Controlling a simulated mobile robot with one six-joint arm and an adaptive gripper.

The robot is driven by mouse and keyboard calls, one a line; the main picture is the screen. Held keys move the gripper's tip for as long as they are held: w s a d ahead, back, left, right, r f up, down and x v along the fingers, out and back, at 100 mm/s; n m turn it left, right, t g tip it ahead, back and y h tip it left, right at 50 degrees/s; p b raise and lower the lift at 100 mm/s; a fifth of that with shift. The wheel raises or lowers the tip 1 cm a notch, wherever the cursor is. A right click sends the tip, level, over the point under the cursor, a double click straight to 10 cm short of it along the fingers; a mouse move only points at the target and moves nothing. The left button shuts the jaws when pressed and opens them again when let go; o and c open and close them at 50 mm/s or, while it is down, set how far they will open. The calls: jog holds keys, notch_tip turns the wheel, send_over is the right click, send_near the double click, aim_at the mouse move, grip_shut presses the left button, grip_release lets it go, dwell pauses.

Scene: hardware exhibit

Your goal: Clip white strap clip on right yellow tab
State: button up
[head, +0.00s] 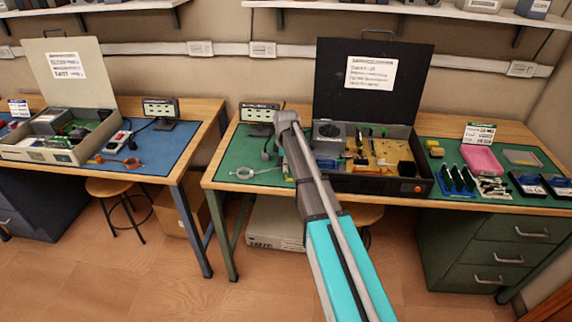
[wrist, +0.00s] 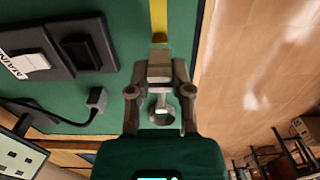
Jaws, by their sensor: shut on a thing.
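My gripper (wrist: 160,88) is shut on a small pale grey piece (wrist: 159,66), apparently the white strap clip, between its fingertips in the wrist view. A round ring shape shows behind the fingertips, between the fingers. A yellow strip (wrist: 159,21), apparently the yellow tab, lies on the green mat just beyond the held piece. I cannot tell whether they touch. In the head view my arm hides the gripper and the tab.
A dark plate (wrist: 40,38) with a switch and a cable plug (wrist: 97,99) lie left of my gripper in the wrist view. The open black case (head: 372,182) stands beside my arm. A small monitor (head: 259,113) stands at the back left. The table edge and floor are close by.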

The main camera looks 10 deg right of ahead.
aim_at(286, 176)
jog(key=shift+f+b, duration=0.3)
jog(key=shift+f, duration=0.2)
jog(key=shift+f+b, duration=1.6)
dwell(3.0)
jog(key=o, duration=0.9)
jog(key=shift+c, duration=0.2)
jog(key=o, duration=0.3)
jog(key=shift+r+p, duration=0.6)
dwell(0.9)
